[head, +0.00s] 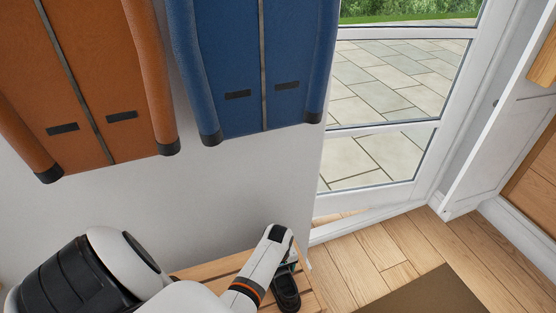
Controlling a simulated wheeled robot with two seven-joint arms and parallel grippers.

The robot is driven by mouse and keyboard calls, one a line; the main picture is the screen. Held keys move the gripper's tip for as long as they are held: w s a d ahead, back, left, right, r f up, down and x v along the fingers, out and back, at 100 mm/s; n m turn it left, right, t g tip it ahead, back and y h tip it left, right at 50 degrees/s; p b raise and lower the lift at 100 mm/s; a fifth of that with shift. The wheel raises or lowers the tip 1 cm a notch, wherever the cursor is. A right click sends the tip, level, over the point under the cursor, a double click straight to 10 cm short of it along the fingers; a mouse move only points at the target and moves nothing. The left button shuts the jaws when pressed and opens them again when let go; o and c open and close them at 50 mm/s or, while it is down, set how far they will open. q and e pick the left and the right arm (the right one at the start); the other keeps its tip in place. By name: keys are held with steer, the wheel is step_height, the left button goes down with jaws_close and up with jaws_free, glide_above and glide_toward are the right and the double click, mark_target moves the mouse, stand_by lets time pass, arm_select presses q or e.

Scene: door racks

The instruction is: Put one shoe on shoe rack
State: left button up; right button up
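The wooden slatted shoe rack (205,268) stands low against the white wall at the bottom of the head view. My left arm comes in from the lower left and reaches over the rack. My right gripper is not in view.
An orange hanging item (95,85) and a blue one (250,65) are on the wall above the rack. A glazed white door (385,125) is at the right. A brown mat (430,293) lies on the wooden floor (375,250). The floor between rack and mat is clear.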

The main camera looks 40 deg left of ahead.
arm_select(q)
steer(key=shift+f, duration=0.15)
steer(key=o, duration=1.1)
step_height(320, 180, up, 12)
steer(key=p, duration=0.3)
steer(key=shift+s, duration=0.1)
